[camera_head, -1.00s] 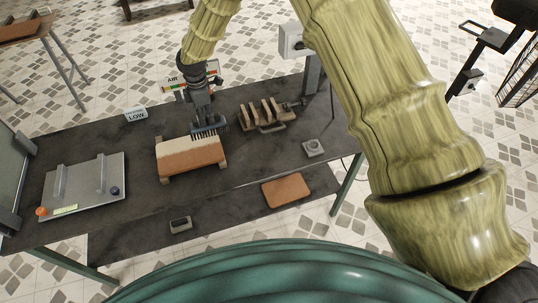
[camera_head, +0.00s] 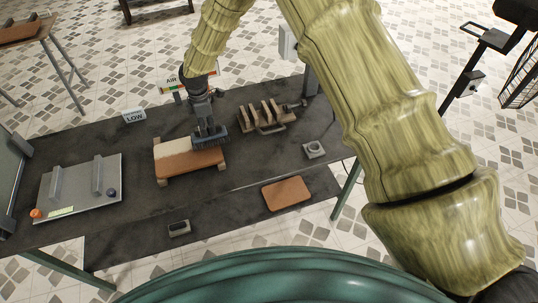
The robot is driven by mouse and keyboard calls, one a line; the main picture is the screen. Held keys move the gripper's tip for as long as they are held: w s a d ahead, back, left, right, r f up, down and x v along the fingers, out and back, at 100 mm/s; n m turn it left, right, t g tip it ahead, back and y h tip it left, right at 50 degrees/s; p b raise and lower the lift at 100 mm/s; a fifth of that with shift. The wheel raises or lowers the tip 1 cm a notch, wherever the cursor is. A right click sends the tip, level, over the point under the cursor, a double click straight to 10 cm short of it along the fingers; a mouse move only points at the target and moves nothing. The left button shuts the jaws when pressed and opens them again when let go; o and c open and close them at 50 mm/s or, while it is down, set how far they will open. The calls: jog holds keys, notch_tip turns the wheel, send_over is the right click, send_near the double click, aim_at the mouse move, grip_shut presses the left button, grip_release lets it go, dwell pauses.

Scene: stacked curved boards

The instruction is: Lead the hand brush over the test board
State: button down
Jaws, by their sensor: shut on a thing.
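The test board (camera_head: 178,164) is a curved board on small feet on the dark table. Its far left part is pale and the rest is orange-brown. The dark hand brush (camera_head: 207,141) is at the board's right end, with its bristles at the top surface; I cannot tell whether they press on it. My gripper (camera_head: 203,112) is above the brush and shut on it. The fingers are small and dark in this view, and the grip itself is partly hidden.
A wooden rack of curved boards (camera_head: 265,116) stands right of the brush. A grey plate with uprights (camera_head: 80,187) lies at the left.

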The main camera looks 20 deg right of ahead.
aim_at(198, 129)
jog(key=shift+f+b, duration=0.35)
jog(key=shift+f, duration=0.25)
dwell(0.3)
jog(key=shift+a, duration=0.2)
jog(key=shift+a+r, duration=0.15)
jog(key=shift+a, duration=1.25)
jog(key=shift+s+a, duration=0.1)
jog(key=shift+a+b, duration=0.35)
jog(key=shift+a, duration=1.15)
jog(key=shift+a, duration=0.1)
jog(key=shift+s+a, duration=0.1)
jog(key=shift+a, duration=1.4)
